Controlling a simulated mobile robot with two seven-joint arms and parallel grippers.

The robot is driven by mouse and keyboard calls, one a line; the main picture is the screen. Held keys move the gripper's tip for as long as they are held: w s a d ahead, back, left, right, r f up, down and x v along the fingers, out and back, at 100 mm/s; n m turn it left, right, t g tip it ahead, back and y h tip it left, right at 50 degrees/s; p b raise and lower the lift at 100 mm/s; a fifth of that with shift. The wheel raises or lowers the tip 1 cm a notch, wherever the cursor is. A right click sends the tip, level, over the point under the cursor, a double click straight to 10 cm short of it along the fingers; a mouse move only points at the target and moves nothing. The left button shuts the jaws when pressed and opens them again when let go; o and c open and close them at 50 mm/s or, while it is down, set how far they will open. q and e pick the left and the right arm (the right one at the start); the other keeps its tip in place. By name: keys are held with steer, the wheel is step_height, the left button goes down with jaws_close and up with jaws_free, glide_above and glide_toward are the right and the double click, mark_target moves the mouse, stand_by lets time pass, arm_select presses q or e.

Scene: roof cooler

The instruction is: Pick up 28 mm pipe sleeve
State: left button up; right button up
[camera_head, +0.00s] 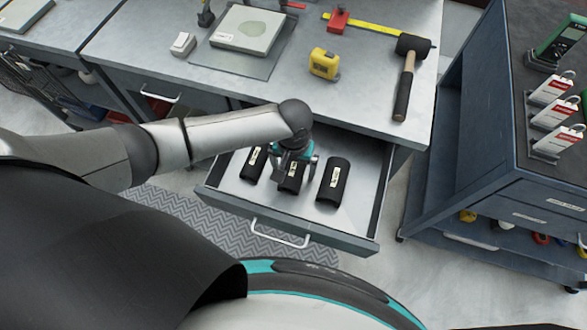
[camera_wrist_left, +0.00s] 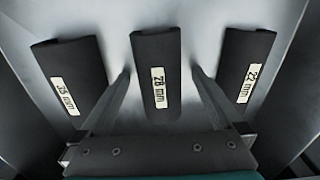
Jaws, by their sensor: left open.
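The 28 mm pipe sleeve (camera_wrist_left: 157,75) is a black tube with a pale "28 mm" label, lying in the middle of a row of three in the open drawer. In the head view, the middle sleeve (camera_head: 290,183) is partly hidden under my left gripper (camera_head: 292,160), which points down into the drawer. In the wrist view, my left gripper (camera_wrist_left: 160,74) is open, with one finger on each side of the 28 mm sleeve and visible gaps to it. My right gripper is not in view.
A sleeve marked 35 mm (camera_wrist_left: 74,77) and one marked 22 mm (camera_wrist_left: 243,70) flank the middle one, outside the fingers. The drawer (camera_head: 225,195) has raised walls below the workbench (camera_head: 375,95). A tape measure (camera_head: 324,63) and mallet (camera_head: 404,85) lie on top.

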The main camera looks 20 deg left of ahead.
arm_select(q)
steer(key=shift+c, duration=0.2)
steer(key=c, duration=1.4)
